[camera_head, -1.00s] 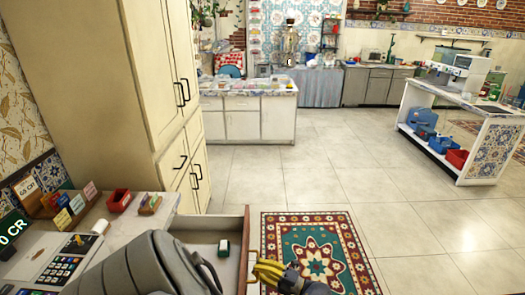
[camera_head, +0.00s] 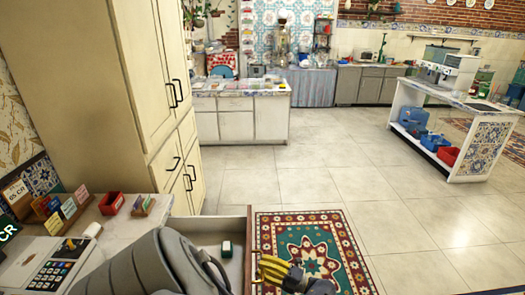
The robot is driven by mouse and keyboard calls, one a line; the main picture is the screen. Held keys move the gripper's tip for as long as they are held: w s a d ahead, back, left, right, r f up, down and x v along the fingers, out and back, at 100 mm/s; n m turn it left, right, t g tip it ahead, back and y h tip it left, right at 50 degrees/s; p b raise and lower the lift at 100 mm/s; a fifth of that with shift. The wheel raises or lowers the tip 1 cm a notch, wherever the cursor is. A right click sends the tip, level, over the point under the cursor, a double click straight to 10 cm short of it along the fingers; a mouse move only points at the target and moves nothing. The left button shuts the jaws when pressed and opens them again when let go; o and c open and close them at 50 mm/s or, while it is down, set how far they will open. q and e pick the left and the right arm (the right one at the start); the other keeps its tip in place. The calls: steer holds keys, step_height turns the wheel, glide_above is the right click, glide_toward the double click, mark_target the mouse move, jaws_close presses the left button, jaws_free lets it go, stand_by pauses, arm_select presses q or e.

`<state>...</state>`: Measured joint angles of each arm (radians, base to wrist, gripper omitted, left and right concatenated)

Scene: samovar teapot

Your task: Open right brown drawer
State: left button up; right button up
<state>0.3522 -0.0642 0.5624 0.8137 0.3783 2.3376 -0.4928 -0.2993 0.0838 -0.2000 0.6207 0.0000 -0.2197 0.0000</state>
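The brown-fronted drawer (camera_head: 209,226) stands pulled out from the counter at the lower middle. Its pale inside shows, with a small dark green and white item (camera_head: 226,249) in it. A brass handle (camera_head: 254,262) is on the drawer's outer face. My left gripper (camera_head: 272,269) has yellow fingers, which are at or just beside this handle. The fingertips overlap the handle in the picture, so I cannot tell whether they grip it. My grey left arm covers the near part of the drawer. My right gripper is not in view.
A patterned red and green rug (camera_head: 316,252) lies on the tiled floor beyond the drawer front. A tall cream cabinet (camera_head: 105,85) stands at the left. The counter holds a cash register (camera_head: 55,268) and a red box (camera_head: 111,203). Open floor lies to the right.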

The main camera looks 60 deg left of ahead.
arm_select(q)
steer(key=shift+o, duration=0.2)
steer(key=shift+w+d+f, duration=0.15)
steer(key=shift+w+d, duration=0.05)
steer(key=shift+d, duration=0.2)
steer(key=v, duration=0.6)
steer(key=shift+w+d, duration=0.2)
stand_by(0.4)
